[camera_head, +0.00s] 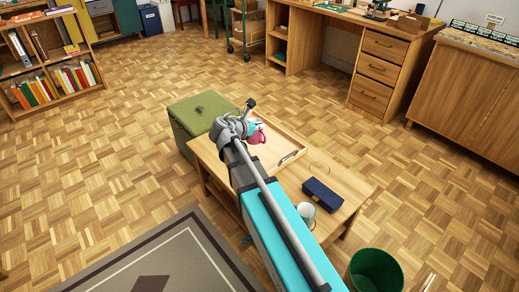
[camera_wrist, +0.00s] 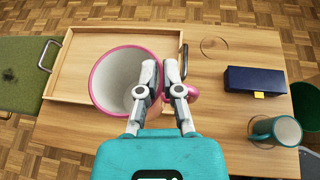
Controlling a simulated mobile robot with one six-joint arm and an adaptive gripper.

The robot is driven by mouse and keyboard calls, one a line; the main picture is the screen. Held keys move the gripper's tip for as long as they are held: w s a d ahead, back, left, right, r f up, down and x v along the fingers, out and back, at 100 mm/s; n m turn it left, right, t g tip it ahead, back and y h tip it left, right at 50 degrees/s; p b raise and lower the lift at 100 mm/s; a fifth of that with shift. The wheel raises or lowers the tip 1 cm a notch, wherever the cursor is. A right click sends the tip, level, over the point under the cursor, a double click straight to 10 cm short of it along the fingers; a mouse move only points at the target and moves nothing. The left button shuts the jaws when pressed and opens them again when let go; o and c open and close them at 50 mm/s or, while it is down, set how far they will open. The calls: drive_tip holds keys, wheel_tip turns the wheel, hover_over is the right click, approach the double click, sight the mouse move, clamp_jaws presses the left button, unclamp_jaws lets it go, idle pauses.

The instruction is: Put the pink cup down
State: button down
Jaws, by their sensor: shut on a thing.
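The pink cup (camera_wrist: 112,82) has a pink rim and a pale inside and shows large in the wrist view, mouth facing the camera. My gripper (camera_wrist: 160,74) is shut on its right side, by the pink handle (camera_wrist: 192,93). The cup appears over a shallow wooden tray (camera_wrist: 64,72) on the low table (camera_wrist: 215,130). I cannot tell whether it touches the tray. In the camera_head view the pink cup (camera_head: 260,136) shows small beside my gripper, partly hidden by my arm, over the tray (camera_head: 289,149).
A dark blue case (camera_wrist: 255,81) and a teal mug (camera_wrist: 276,131) stand on the table's right side. A thin ring outline (camera_wrist: 214,47) marks bare wood near the tray. A green padded stool (camera_head: 201,111) adjoins the table; a green bin (camera_head: 375,271) stands at lower right.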

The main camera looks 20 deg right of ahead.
sight(251, 139)
drive_tip(key=a+f+b, duration=0.1)
drive_tip(key=f, duration=0.1)
drive_tip(key=f+b, duration=0.2)
drive_tip(key=a+f+b, duration=0.1)
drive_tip(key=f+b, duration=0.1)
drive_tip(key=shift+w+a+f, duration=0.1)
drive_tip(key=shift+w+a, duration=0.15)
drive_tip(key=shift+a, duration=0.05)
drive_tip(key=w+d+f+b, duration=0.8)
drive_tip(key=w+d+f, duration=0.1)
drive_tip(key=shift+d+b, duration=0.25)
drive_tip(key=shift+b, duration=0.15)
drive_tip(key=shift+w, duration=0.1)
idle(0.4)
